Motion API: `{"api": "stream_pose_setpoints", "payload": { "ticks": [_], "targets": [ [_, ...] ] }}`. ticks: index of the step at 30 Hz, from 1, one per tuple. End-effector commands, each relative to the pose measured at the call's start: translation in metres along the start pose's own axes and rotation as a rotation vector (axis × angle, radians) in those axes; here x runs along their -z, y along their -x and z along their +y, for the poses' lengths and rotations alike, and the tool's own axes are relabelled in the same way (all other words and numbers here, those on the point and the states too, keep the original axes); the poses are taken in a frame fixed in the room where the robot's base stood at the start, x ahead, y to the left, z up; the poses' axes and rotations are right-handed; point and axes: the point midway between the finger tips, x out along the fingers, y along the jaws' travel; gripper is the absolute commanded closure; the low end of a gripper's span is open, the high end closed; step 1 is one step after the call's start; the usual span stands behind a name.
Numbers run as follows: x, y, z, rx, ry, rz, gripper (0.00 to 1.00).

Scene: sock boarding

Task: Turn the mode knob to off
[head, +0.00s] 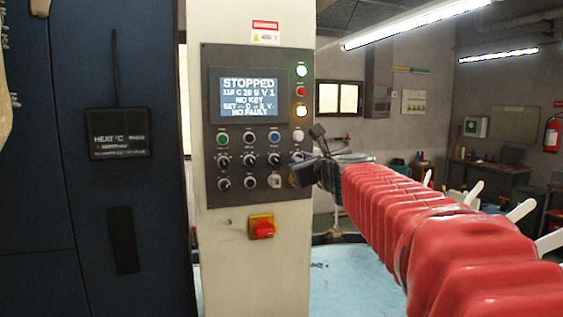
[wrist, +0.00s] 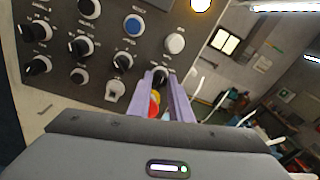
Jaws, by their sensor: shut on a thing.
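A dark knob (wrist: 160,74) with a pale rim is at the right end of a row of knobs on the control panel (head: 212,100). In the wrist view, the two pale purple fingertips of my gripper (wrist: 161,81) are shut on this knob from either side. Its label is hidden, so I cannot read that it is the mode knob, nor tell where it points. In the head view my gripper (head: 303,168) is at the panel's right edge and covers this knob.
A red and yellow control (wrist: 155,103) shows between my fingers, below the knob. A key switch (wrist: 115,90) and a white button (wrist: 174,43) are close by. A red switch on yellow (head: 262,227) is below the panel. Right of the panel is open room.

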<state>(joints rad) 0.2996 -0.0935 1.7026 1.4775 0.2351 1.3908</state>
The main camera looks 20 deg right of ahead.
Motion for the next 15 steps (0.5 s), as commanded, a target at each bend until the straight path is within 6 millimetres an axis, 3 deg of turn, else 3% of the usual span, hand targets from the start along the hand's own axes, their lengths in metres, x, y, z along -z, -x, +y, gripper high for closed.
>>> {"api": "stream_pose_setpoints", "payload": {
  "ticks": [1, 7, 8, 15],
  "targets": [
    [0.0079, -0.0023, 0.0014, -0.003, -0.001, 0.012, 1.0],
    [0.0079, -0.0023, 0.0013, -0.003, -0.001, 0.012, 1.0],
    [0.0078, -0.0023, 0.0013, -0.003, -0.001, 0.012, 0.81],
    [0.0045, -0.0012, 0.0008, -0.002, 0.0, 0.007, 0.64]
  ]
}}
